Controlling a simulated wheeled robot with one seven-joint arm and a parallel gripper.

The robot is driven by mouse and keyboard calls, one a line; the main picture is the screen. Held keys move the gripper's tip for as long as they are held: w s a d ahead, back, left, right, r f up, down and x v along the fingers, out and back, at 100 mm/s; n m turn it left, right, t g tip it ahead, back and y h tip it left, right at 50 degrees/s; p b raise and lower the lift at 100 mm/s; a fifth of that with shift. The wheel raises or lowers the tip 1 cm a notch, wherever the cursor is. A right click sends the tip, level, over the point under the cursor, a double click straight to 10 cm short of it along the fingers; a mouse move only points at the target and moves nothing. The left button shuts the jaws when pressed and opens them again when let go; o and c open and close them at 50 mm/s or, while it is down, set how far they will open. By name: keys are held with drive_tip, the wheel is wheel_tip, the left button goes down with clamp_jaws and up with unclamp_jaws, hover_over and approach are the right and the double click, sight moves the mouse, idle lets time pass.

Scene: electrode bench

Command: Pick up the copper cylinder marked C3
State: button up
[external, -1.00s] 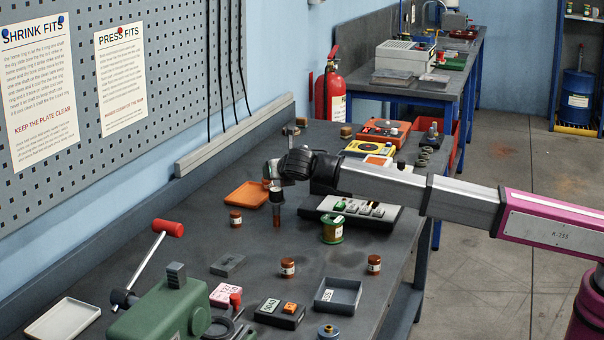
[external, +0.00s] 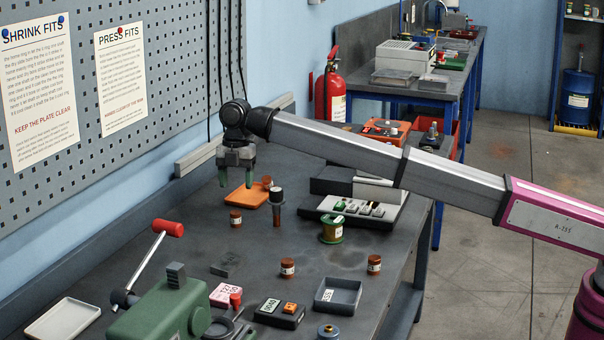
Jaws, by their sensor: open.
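Several small copper cylinders with white label bands stand on the dark bench. One (external: 236,219) is left of centre, in front of the orange tray (external: 243,199). Another (external: 288,268) stands nearer the camera, and a third (external: 374,265) is to its right. A further copper-coloured piece (external: 267,183) shows by the back right of the tray. The labels are too small to read, so I cannot tell which is C3. My gripper (external: 236,183) points down, open and empty, with its fingers seen in front of the tray's back left area.
A dark-topped tool (external: 277,205) stands upright right of the tray. A green-and-copper spool (external: 332,229) and a grey panel (external: 372,212) lie further right. A green press (external: 163,308) with a red-knobbed lever fills the front left.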

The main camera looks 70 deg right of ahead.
sight(235, 212)
drive_tip(key=f, duration=0.4)
drive_tip(key=shift+s+a+f, duration=0.1)
drive_tip(key=shift+a+f, duration=0.1)
drive_tip(key=shift+a, duration=0.1)
drive_tip(key=shift+s+a+f, duration=0.1)
drive_tip(key=shift+a+f, duration=0.15)
drive_tip(key=shift+f, duration=0.6)
drive_tip(key=shift+w+a+f, duration=0.1)
drive_tip(key=shift+a+f, duration=0.2)
drive_tip(key=shift+f, duration=0.55)
drive_tip(key=shift+s+a+f, duration=0.1)
drive_tip(key=shift+a+f, duration=0.15)
drive_tip(key=shift+f, duration=0.6)
clamp_jaws()
